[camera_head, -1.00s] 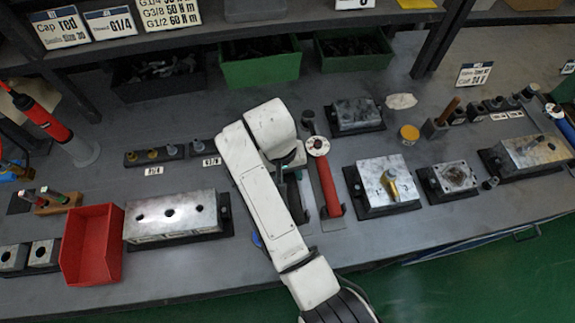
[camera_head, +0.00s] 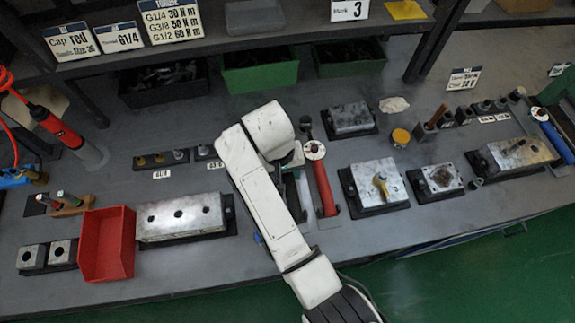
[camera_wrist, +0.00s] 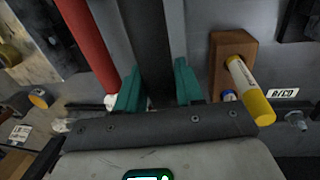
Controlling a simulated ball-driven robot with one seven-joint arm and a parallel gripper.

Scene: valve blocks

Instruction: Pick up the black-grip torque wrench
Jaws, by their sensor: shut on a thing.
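The black-grip torque wrench shows in the wrist view as a dark grey bar (camera_wrist: 148,38) running up between my two teal fingers. My gripper (camera_wrist: 157,78) is shut on it. In the head view my white arm covers most of the wrench and gripper; a bit of teal finger (camera_head: 291,159) shows beside the arm. A dark round end (camera_head: 305,122) just beyond seems to be part of this wrench. I cannot tell whether the wrench is clear of the bench. A red-grip torque wrench (camera_head: 323,184) lies close to its right, also in the wrist view (camera_wrist: 84,38).
Metal valve blocks stand right (camera_head: 376,186) and left (camera_head: 180,216) on the grey bench (camera_head: 270,262). A red bin (camera_head: 106,244) is at front left. Green bins (camera_head: 260,74) sit under the shelf behind. A wooden block (camera_wrist: 232,52) with a yellow-capped marker (camera_wrist: 252,92) is near my fingers.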

